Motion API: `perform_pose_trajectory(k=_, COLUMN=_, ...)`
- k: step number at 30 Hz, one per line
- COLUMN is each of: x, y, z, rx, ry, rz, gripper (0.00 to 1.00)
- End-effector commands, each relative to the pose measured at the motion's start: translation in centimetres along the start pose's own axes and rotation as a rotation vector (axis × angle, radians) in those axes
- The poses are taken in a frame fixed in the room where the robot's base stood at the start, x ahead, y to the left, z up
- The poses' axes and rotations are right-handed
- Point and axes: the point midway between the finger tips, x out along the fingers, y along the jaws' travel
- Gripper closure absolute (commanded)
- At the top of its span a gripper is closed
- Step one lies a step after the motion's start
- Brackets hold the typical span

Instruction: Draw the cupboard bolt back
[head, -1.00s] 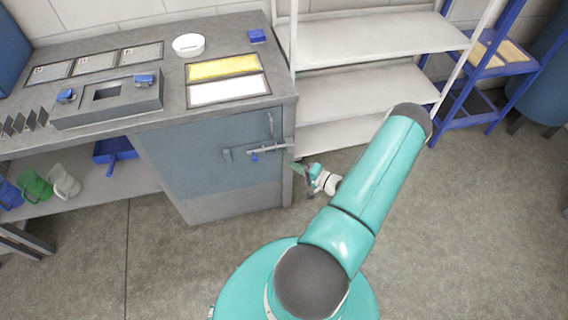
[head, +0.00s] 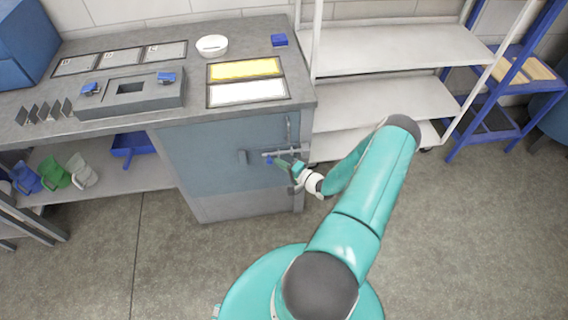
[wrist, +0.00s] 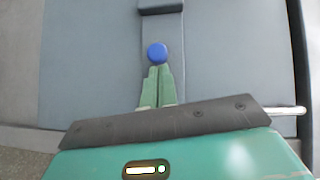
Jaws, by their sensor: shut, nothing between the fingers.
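The blue-grey cupboard door (head: 215,170) is under the bench. Its metal bolt (head: 298,153) lies across the door's right edge. A small blue knob (head: 269,160) shows at the bolt. My gripper (head: 277,161) is at the bolt, coming in from the right. In the wrist view, the green fingers (wrist: 158,88) are shut together, with their tips right at the round blue knob (wrist: 157,53). I cannot tell whether they touch it. A light rod end (wrist: 289,111) shows at the right. My gripper hides the middle of the bolt.
An upright door handle (head: 289,126) is just above the bolt. A grey bracket (head: 243,156) stands out to its left. The bench top (head: 200,105) overhangs the door. White shelves (head: 385,105) stand close on the right. The floor (head: 210,265) in front is clear.

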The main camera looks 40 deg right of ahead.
Motion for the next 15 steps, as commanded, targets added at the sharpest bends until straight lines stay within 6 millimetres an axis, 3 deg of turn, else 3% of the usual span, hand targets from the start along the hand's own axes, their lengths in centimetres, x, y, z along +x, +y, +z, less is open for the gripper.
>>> perform_pose_trajectory(k=5, x=0.2, y=-0.1, z=0.3, rx=0.0, ry=-0.001, rz=-0.001, gripper=1.0)
perform_pose_trajectory(k=15, x=3.3, y=-0.8, z=3.8, rx=-0.001, ry=-0.002, rz=-0.001, gripper=1.0)
